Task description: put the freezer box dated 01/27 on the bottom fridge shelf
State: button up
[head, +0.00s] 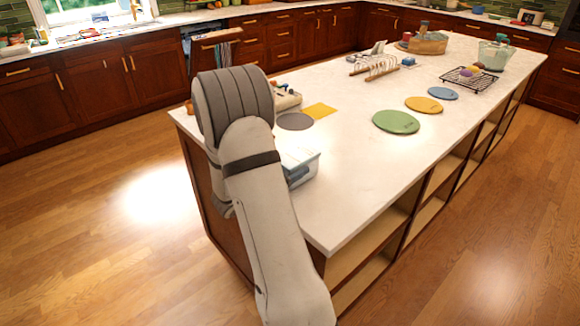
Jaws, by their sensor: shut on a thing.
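A clear box with a pale lid and something blue inside (302,166) shows just right of my arm, at the near left end of the island. My arm hides its left part. No date can be read on it, so I cannot tell whether it is the freezer box dated 01/27. I cannot tell whether it rests on the counter or is held. My gripper is hidden behind my own arm. No fridge or fridge shelf shows in this view.
The white island counter (350,190) has open shelves (432,190) along its right side. Green (396,122), orange (424,105) and blue (443,93) discs, a wire rack (468,80) and a dish rack (375,67) are on it. Wooden floor is clear on both sides.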

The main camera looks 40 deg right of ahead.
jog(key=shift+f, duration=0.2)
jog(key=o, duration=1.4)
jog(key=shift+c, duration=0.2)
